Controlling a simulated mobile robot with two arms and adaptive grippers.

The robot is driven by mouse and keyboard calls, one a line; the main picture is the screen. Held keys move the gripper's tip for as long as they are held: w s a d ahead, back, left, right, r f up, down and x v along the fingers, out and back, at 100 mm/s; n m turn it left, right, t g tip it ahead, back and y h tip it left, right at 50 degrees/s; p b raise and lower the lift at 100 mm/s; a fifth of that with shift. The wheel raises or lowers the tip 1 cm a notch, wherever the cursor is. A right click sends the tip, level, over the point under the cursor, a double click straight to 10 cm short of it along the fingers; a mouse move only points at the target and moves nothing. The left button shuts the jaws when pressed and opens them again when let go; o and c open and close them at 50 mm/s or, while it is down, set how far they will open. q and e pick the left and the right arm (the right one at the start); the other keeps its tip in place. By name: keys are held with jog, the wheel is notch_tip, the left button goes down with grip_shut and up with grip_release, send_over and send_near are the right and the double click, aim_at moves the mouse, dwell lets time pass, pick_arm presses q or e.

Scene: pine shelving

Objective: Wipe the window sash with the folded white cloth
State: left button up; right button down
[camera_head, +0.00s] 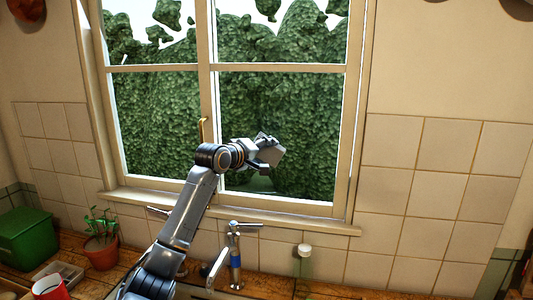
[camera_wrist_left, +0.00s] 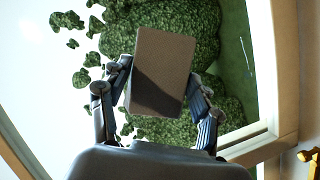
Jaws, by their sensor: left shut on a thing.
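The window sash (camera_head: 212,90) has cream frames and glass panes, with green foliage outside. Its frame also shows at the right of the left wrist view (camera_wrist_left: 286,70). My left gripper (camera_head: 264,154) is raised in front of the lower right pane. It is shut on the folded cloth (camera_head: 271,151), a flat block that looks grey-brown in shadow. In the left wrist view the cloth (camera_wrist_left: 162,70) sits between the two fingers, in front of the glass. I cannot tell whether the cloth touches the pane. My right gripper is not in view.
A brass handle (camera_head: 203,128) is on the middle frame; the sill (camera_head: 240,212) runs below. A potted plant (camera_head: 101,250), a green box (camera_head: 27,238) and a red mug (camera_head: 50,288) are at left. A white-capped bottle (camera_head: 304,255) stands right of the tap.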

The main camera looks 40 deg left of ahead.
pick_arm(q)
jog(key=shift+s+d+f, duration=0.15)
jog(key=shift+s+d, duration=0.05)
jog(key=shift+s, duration=0.05)
jog(key=s+d, duration=0.1)
jog(key=s+b, duration=0.1)
jog(key=s, duration=0.1)
jog(key=shift+d, duration=0.4)
jog(key=shift+s+d+b, duration=0.3)
jog(key=shift+s+d, duration=0.05)
jog(key=shift+s, duration=0.45)
jog(key=shift+s+d, duration=0.4)
jog(key=shift+s, duration=0.25)
jog(key=shift+s+d, duration=0.35)
jog(key=shift+s, duration=0.3)
